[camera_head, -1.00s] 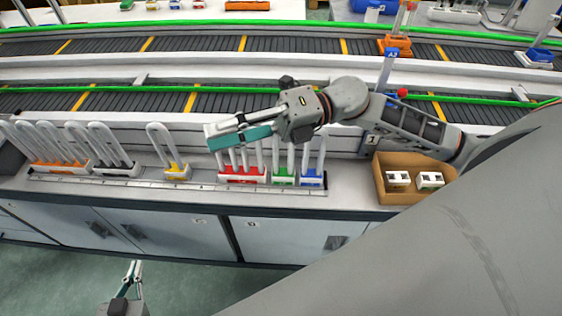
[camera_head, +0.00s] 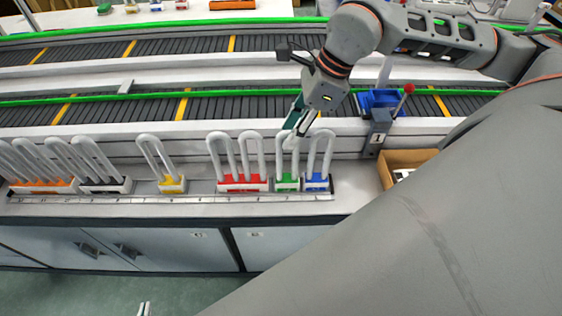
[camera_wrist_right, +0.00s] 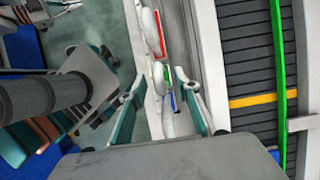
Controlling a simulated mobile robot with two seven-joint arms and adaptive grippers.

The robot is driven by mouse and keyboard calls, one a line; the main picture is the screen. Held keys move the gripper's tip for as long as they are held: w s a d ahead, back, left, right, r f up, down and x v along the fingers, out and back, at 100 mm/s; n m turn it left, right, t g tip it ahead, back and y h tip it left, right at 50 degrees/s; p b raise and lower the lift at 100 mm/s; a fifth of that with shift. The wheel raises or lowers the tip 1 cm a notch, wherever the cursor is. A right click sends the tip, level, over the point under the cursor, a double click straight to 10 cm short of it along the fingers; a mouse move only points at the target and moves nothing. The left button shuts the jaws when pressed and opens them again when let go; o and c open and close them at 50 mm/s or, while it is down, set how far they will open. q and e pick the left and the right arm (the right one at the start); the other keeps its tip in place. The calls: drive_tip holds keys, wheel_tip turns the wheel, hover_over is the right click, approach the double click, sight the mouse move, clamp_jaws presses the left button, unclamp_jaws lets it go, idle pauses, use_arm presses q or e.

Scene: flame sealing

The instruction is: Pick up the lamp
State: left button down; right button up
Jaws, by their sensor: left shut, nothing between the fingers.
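Several white U-shaped lamps stand in coloured bases along the bench. The orange-base lamps (camera_head: 44,187), dark-base lamps (camera_head: 106,187), yellow-base lamp (camera_head: 172,186), red-base lamps (camera_head: 242,185), green-base lamp (camera_head: 287,184) and blue-base lamp (camera_head: 317,184) form a row. My right gripper (camera_head: 298,120) points down just above and behind the green-base lamp. In the right wrist view its fingers (camera_wrist_right: 163,82) are spread, with white lamp tubes between them; contact cannot be told. The tips of my left gripper (camera_head: 144,309) show at the bottom edge, shut and empty, away from the lamps.
A ruler-like strip (camera_head: 190,200) runs along the bench in front of the lamps. A cardboard box (camera_head: 388,176) and a post marked 1 (camera_head: 378,138) stand to the right.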

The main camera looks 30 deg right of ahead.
sight(280, 150)
drive_tip(key=x, duration=0.7)
drive_tip(key=shift+f+p, duration=0.1)
drive_tip(key=shift+p, duration=0.25)
clamp_jaws()
